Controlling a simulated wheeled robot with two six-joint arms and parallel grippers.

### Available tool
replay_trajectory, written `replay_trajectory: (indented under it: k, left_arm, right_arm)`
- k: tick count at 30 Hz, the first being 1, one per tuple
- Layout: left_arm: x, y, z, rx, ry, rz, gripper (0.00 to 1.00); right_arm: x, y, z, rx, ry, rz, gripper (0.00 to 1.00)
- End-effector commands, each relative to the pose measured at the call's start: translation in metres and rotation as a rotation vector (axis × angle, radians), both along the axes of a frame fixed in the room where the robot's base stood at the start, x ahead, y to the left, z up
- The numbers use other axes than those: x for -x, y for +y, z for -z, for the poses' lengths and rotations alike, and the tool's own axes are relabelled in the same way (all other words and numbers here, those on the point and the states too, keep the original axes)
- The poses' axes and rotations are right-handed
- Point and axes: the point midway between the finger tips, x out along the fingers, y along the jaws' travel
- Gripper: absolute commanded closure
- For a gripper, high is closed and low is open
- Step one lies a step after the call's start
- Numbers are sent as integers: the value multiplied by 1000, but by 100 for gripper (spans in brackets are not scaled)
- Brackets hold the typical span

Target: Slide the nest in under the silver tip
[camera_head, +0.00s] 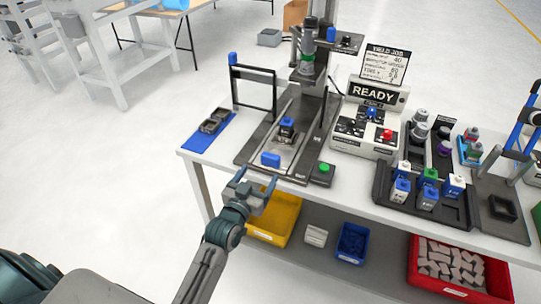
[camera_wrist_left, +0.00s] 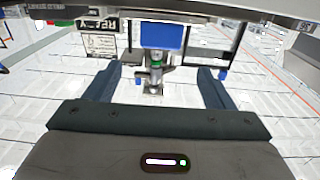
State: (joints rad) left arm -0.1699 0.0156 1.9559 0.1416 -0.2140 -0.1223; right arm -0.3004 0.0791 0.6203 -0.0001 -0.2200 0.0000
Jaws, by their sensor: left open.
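The nest (camera_head: 286,139) sits at the front part of its slide track on the press station, with a dark part with a blue top in it. Its blue handle (camera_head: 270,159) faces the front edge of the table. The silver tip (camera_head: 306,69) is under the press head, further back than the nest. My left gripper (camera_head: 256,180) is open and empty, just in front of the blue handle and apart from it. In the left wrist view the handle (camera_wrist_left: 162,37) lies ahead, between the two spread fingers (camera_wrist_left: 157,82). My right gripper is not in view.
A black frame guard (camera_head: 254,88) stands left of the track. A green button box (camera_head: 321,174) is at its front right. A blue mat (camera_head: 208,138) with a dark piece lies at the left, and a READY control box (camera_head: 368,128) and parts tray (camera_head: 423,195) are right.

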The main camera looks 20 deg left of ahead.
Motion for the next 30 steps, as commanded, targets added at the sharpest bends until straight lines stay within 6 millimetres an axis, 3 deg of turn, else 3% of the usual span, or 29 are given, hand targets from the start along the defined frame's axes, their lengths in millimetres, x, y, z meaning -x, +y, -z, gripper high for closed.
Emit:
replay_trajectory:
  k: [9, 15, 27, 28, 30]
  left_arm:
    - [-60, -2, -2, 0, 2, 0, 24]
    - [-87, -3, 0, -1, 3, 0, 24]
    - [-96, -3, 1, 0, 3, 0, 24]
    - [-96, -3, 1, 0, 3, 0, 26]
    - [-96, -3, 1, -1, 3, 0, 39]
  right_arm:
    - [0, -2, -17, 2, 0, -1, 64]
    - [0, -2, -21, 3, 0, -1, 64]
    - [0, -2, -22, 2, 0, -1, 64]
    - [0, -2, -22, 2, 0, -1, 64]
    - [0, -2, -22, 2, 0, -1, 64]
